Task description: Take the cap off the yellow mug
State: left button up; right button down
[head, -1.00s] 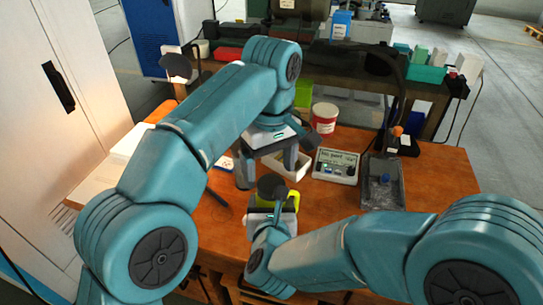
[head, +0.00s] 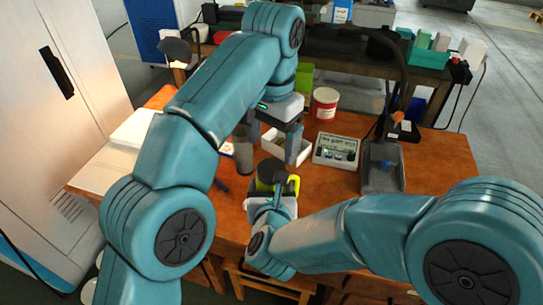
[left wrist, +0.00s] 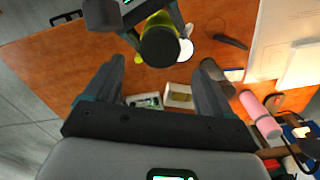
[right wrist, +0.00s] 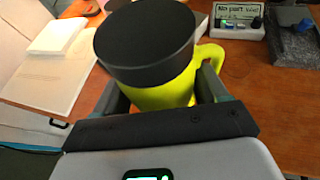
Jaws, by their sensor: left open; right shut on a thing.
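The yellow mug (right wrist: 165,95) is upright on the wooden table, its handle on the right in the right wrist view. A wide black cap (right wrist: 147,40) sits on its top; in the head view the cap (head: 270,171) shows dark above the yellow side. My right gripper (right wrist: 163,92) is shut around the mug's body below the cap. My left gripper (head: 270,145) is open and empty, above the table and beyond the mug in the head view. In the left wrist view the cap (left wrist: 160,47) lies past its open fingers, near my right gripper.
A dark grey cylinder (head: 243,160) stands left of the mug. A white open box (head: 272,148), a small display device (head: 337,151), a red-and-white tub (head: 325,104) and a grey tray (head: 382,178) stand behind and to the right. White slabs (head: 110,170) lie at left.

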aim_at(272, 168)
pick_arm(q)
jog(key=shift+s+f, duration=0.1)
jog(key=shift+f, duration=3.15)
jog(key=c, duration=1.1)
jog(key=n, duration=0.5)
jog(key=shift+n, duration=0.3)
jog(key=n, duration=0.3)
jog(key=shift+n, duration=0.4)
jog(key=shift+r, duration=0.2)
jog(key=shift+r, duration=0.9)
jog(key=shift+r, duration=0.1)
